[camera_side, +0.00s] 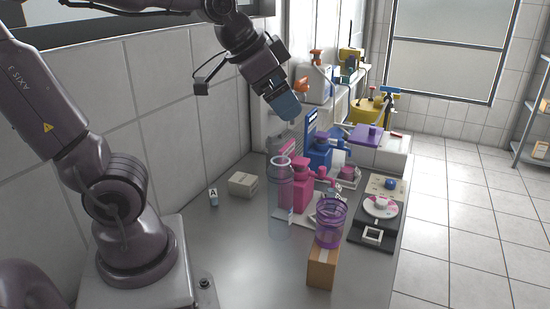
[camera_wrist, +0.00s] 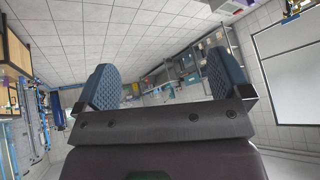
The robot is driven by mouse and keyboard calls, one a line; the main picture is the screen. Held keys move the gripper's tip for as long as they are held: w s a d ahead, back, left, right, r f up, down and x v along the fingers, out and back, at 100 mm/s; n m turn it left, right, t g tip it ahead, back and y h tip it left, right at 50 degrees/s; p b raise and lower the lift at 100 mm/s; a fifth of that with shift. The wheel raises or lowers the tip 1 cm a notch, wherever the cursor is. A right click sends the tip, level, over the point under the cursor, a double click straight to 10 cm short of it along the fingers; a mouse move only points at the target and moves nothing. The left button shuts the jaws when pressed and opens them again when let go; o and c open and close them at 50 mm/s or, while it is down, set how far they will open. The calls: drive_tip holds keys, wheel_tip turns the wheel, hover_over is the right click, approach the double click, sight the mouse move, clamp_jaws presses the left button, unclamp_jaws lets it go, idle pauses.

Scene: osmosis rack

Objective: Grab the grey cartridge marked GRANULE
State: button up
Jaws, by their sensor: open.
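No marking GRANULE is readable in either view, so I cannot say for sure which thing is the grey cartridge. A greyish cylinder shape (camera_side: 277,146) stands at the back of the bench, below my gripper, partly hidden by things in front. My gripper (camera_side: 287,108) is raised over the back of the bench, with blue finger pads, apart from everything. In the wrist view my gripper (camera_wrist: 165,85) has its two blue textured fingers spread wide with nothing between them. That view looks across the room, and no cartridge can be made out in it.
A tall clear cylinder (camera_side: 279,215) stands mid-bench beside pink equipment (camera_side: 301,190) and a blue device (camera_side: 320,154). A purple basket (camera_side: 330,224) sits on a cardboard box (camera_side: 322,268) in front. A pale box (camera_side: 243,184) and small bottle (camera_side: 213,198) stand left. The front-left bench is clear.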

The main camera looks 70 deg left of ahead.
drive_tip(key=w+a+f+m+y, duration=0.1)
drive_tip(key=a+f+m+y, duration=0.15)
drive_tip(key=a, duration=0.55)
drive_tip(key=w+a+f+m+t+y, duration=0.1)
drive_tip(key=w+a+f+m+y, duration=0.2)
drive_tip(key=a, duration=0.6)
drive_tip(key=a+f+m+y, duration=0.2)
drive_tip(key=a+m+y, duration=0.15)
drive_tip(key=a, duration=0.45)
drive_tip(key=s+a+r+m+t+y, duration=0.1)
drive_tip(key=a+r+m+t, duration=0.15)
drive_tip(key=r+m, duration=0.45)
drive_tip(key=a+r+m+t+y, duration=0.1)
drive_tip(key=a+r+m+t, duration=0.15)
drive_tip(key=m, duration=0.75)
approach(280, 138)
drive_tip(key=shift+w+a+f+t, duration=0.15)
drive_tip(key=shift+w+a+f, duration=0.2)
drive_tip(key=shift+a, duration=0.2)
drive_tip(key=shift+w+a+f+t, duration=0.15)
drive_tip(key=shift+w+a+f, duration=0.05)
drive_tip(key=shift+w+a, duration=0.25)
drive_tip(key=shift+x, duration=2.95)
drive_tip(key=shift+s+a, duration=0.1)
drive_tip(key=shift+a, duration=0.05)
drive_tip(key=c, duration=1.3)
